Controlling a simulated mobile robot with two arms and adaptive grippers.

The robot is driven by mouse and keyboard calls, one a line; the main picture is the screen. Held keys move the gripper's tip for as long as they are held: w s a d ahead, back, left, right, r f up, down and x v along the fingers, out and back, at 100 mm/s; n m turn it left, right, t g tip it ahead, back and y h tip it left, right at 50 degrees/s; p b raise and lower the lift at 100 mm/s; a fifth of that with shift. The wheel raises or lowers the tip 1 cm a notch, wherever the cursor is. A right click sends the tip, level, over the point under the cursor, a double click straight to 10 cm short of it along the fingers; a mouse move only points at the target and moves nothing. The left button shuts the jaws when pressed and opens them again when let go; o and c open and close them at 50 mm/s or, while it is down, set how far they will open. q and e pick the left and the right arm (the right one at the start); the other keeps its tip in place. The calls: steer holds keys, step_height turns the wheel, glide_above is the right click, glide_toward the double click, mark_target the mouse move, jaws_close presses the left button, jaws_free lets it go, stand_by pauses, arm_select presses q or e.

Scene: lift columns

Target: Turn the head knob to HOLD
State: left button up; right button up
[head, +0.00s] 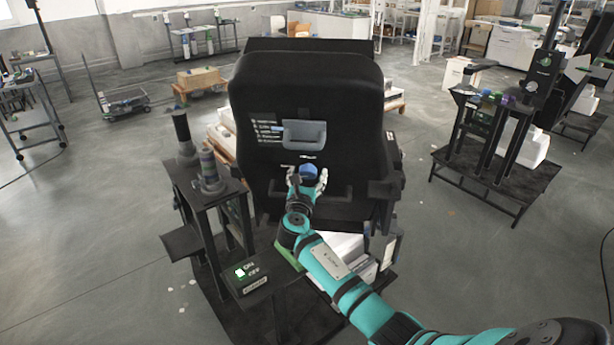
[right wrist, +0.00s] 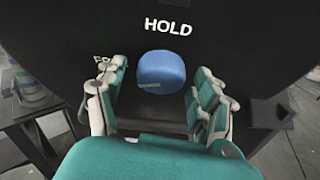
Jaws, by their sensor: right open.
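The blue round head knob (head: 308,170) sits on the front of a large black panel (head: 345,95). In the right wrist view the knob (right wrist: 162,70) has a pale mark low on its left side. The white word HOLD (right wrist: 168,27) stands above it. Another white label at upper left (right wrist: 104,60) is partly hidden by a finger. My right gripper (head: 307,182) is at the knob. In the right wrist view its fingers (right wrist: 161,80) stand apart on the left and right of the knob, with gaps visible on both sides. My left gripper is not in view.
A grey recessed part (head: 304,134) with white text lines beside it is above the knob. A black stand (head: 205,185) with two upright cylinders is left of the panel. An ON/OFF switch box (head: 252,275) is in front. Another column station (head: 490,140) stands at right, with open floor between.

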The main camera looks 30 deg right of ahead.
steer(key=c, duration=1.2)
steer(key=shift+o, duration=0.2)
